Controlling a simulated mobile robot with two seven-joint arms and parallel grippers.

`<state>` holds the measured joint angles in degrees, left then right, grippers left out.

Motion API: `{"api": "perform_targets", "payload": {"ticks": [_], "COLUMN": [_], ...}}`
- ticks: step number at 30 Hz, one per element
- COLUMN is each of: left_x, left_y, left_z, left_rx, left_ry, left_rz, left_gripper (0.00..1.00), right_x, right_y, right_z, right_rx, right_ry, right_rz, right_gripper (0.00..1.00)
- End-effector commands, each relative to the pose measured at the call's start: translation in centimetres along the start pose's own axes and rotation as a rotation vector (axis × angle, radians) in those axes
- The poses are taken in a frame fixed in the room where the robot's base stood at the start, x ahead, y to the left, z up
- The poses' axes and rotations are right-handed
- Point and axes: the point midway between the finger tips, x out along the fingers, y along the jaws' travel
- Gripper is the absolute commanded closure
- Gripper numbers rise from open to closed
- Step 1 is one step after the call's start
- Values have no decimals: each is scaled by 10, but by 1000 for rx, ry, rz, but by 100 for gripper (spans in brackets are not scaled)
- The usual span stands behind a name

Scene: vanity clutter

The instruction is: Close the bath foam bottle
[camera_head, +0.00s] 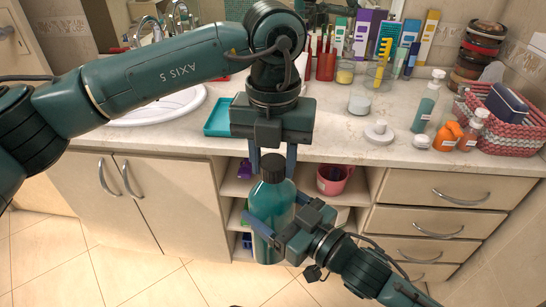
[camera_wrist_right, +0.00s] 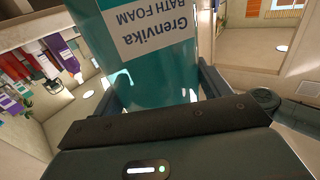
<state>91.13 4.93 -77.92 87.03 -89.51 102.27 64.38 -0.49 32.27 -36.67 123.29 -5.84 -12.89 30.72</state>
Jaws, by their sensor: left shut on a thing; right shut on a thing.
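The bath foam bottle (camera_head: 271,205) is teal with a black cap (camera_head: 272,167). It is upright in front of the vanity's open shelves. In the right wrist view its body (camera_wrist_right: 165,75) shows a white label reading "Grenvika BATH FOAM". My left gripper (camera_head: 273,172) points down from above, its fingers on both sides of the cap, shut on it. My right gripper (camera_head: 275,217) comes from the lower right and is shut on the bottle's body. The cap sits at the bottle's top; I cannot tell how tightly it is seated.
A pink mug (camera_head: 333,179) stands on the shelf behind. Drawers (camera_head: 440,193) are at right; the floor in front is clear.

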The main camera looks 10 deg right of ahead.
Motion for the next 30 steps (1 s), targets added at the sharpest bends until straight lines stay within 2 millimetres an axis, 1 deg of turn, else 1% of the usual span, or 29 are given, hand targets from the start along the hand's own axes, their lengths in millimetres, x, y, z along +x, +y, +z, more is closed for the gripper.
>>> {"api": "perform_targets", "payload": {"ticks": [1, 3, 30], "left_x": [0, 0, 1], "left_y": [1, 1, 2], "left_z": [0, 0, 1], "left_rx": [104, 258, 2237], "left_ry": [0, 1, 4], "left_rz": [3, 3, 2], "left_gripper": [90, 90, 90], "right_x": [0, 0, 0], "right_y": [0, 0, 0], "right_z": [-2, -2, -2], "right_rx": [-1, -1, 0], "right_ry": [4, 4, 5], "right_rz": [0, 0, -2], "right_gripper": [88, 88, 88]}}
